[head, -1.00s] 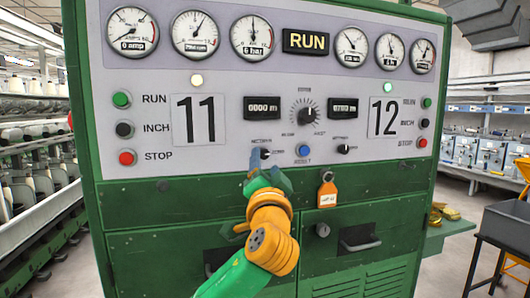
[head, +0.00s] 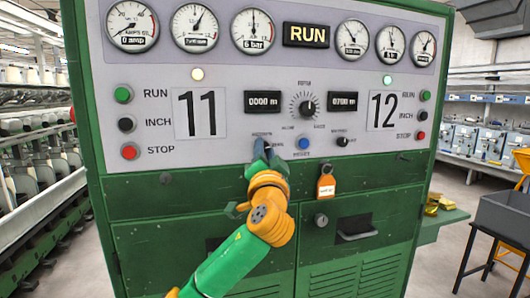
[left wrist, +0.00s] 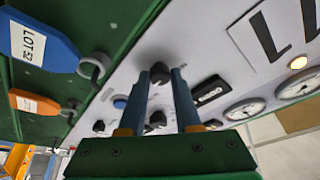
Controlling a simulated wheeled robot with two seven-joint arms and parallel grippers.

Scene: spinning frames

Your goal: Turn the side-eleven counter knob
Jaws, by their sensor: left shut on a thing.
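The side-eleven counter knob (left wrist: 158,72) is a small black knob on the pale panel. In the left wrist view it sits between the blue fingertips of my left gripper (left wrist: 160,76), which is shut on it. In the head view my left gripper (head: 263,152) reaches the panel below the side-eleven counter display (head: 264,102), which reads 0000 m. There the fingers and wrist mostly hide the knob. The large "11" label (head: 199,113) is to the upper left. My right gripper is not in view.
A blue reset button (head: 303,143), a larger dial knob (head: 307,108) and the side-twelve knob (head: 342,142) are to the right. An orange tag (head: 326,186) hangs below. A blue LOT-52 tag (left wrist: 42,42) hangs near my gripper in the left wrist view.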

